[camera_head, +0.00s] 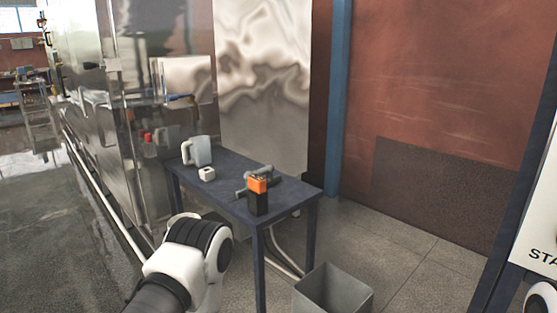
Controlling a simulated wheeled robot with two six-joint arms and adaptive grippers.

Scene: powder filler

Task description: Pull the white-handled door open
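I cannot pick out a door with a white handle for certain. Shiny metal cabinet panels (180,40) stand at the left, with a dark horizontal bar (180,97) across one of them. A taller, pale reflective panel (265,60) stands to their right, behind the table. My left arm (190,262) comes in from the lower left, in front of the table's left end, and its gripper fingers do not show. Only a small white part of my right arm (541,298) shows at the lower right corner, and its gripper is out of view.
A dark blue table (225,186) holds a pale jug (201,152), a small white block (206,174) and an orange-and-black device (257,195). A grey bin (333,290) stands at its right front. A sign panel (540,225) is at the right edge. Floor is clear at left.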

